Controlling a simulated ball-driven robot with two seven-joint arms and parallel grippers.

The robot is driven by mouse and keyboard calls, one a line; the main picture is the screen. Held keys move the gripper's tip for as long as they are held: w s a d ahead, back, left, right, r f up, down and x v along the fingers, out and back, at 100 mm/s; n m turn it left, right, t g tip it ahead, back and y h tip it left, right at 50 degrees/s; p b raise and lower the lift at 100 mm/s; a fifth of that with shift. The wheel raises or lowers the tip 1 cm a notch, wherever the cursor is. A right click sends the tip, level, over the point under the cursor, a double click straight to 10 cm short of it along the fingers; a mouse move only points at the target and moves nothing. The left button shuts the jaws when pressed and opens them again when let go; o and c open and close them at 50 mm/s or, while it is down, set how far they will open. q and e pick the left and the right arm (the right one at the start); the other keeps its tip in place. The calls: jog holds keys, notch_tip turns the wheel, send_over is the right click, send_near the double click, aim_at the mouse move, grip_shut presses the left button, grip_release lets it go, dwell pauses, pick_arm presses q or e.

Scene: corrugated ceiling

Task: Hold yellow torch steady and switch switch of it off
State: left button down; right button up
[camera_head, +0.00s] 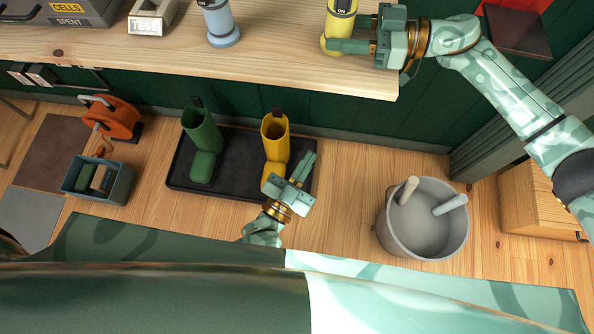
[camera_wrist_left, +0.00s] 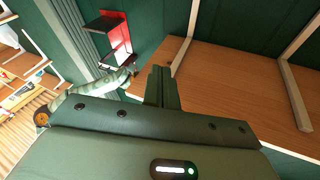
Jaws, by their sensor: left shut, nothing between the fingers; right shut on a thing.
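The yellow torch (camera_head: 341,22) stands upright at the right end of the wooden bench, cut off by the top edge of the head view; "ON" is printed on its side. My right gripper (camera_head: 345,46) is shut on the torch's lower part, reaching it from the right. My left gripper (camera_head: 307,164) is low, below the bench and in front of the boots, shut and empty. Its closed fingers also show in the left wrist view (camera_wrist_left: 160,85), pointing towards the bench's underside. The torch's switch cannot be made out.
A blue torch (camera_head: 222,25), a "TEST" block (camera_head: 148,22) and a grey box (camera_head: 85,12) stand on the bench (camera_head: 270,55). On the floor are green boots (camera_head: 201,140), yellow boots (camera_head: 275,135) on a black tray (camera_head: 235,145), a bucket (camera_head: 425,225) and a crate (camera_head: 88,188).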

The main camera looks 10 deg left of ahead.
pick_arm(q)
notch_tip(320, 180, down, 6)
jog(key=s+a+g, duration=0.1)
jog(key=a+g, duration=0.1)
jog(key=shift+s+f+g+y, duration=0.2)
jog(key=shift+s+g+y, duration=0.1)
jog(key=shift+s+y, duration=0.1)
jog(key=n+t+y, duration=0.7)
jog(key=t, duration=0.3)
send_near(343, 4)
jog(key=s, duration=0.7)
jog(key=shift+h, duration=0.3)
jog(key=w+r, duration=0.1)
jog(key=w, duration=0.2)
jog(key=w+r, duration=0.2)
jog(key=w, duration=0.1)
jog(key=w+r, duration=0.2)
jog(key=w, duration=0.2)
jog(key=shift+r, duration=0.2)
jog(key=shift+w, duration=0.65)
